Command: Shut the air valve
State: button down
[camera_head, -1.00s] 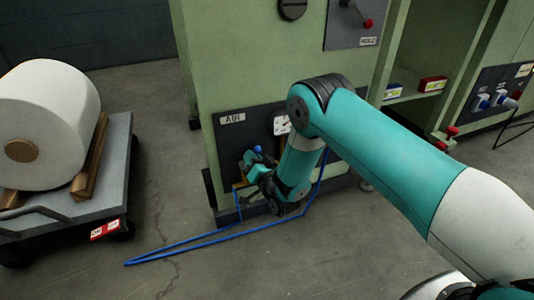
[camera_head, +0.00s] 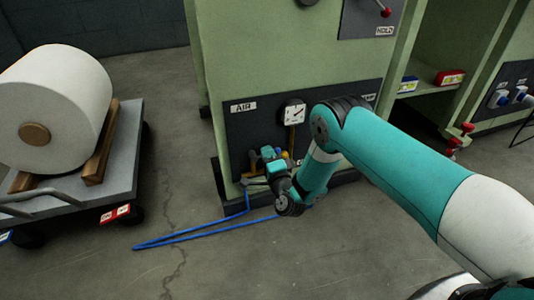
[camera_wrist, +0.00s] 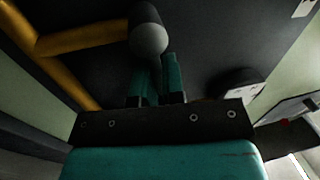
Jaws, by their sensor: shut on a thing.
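The air valve is on the dark panel (camera_head: 238,133) marked AIR, low on the green machine. In the head view my gripper (camera_head: 270,160) is at the valve, below the gauge (camera_head: 292,113), and hides most of it. In the wrist view a round-ended lever knob (camera_wrist: 148,36) stands at the tips of my teal fingers (camera_wrist: 157,82). The fingers are close together and shut on the lever just below the knob. A yellow pipe (camera_wrist: 80,38) runs beside it on the left. The exact lever angle is hard to tell.
A blue hose (camera_head: 190,238) loops over the floor in front of the machine. A cart (camera_head: 125,150) with a large white roll (camera_head: 62,95) stands at left. A shelf with small boxes (camera_head: 450,77) is at right. Open floor lies between cart and machine.

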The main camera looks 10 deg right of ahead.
jog(key=shift+w+d+f+m, duration=0.1)
jog(key=shift+d+f+m, duration=0.1)
jog(key=shift+m, duration=0.5)
jog(key=c, duration=1.3)
grip_release()
jog(key=shift+d+h, duration=0.1)
jog(key=shift+h, duration=0.3)
jog(key=shift+a, duration=0.2)
jog(key=shift+s, duration=0.2)
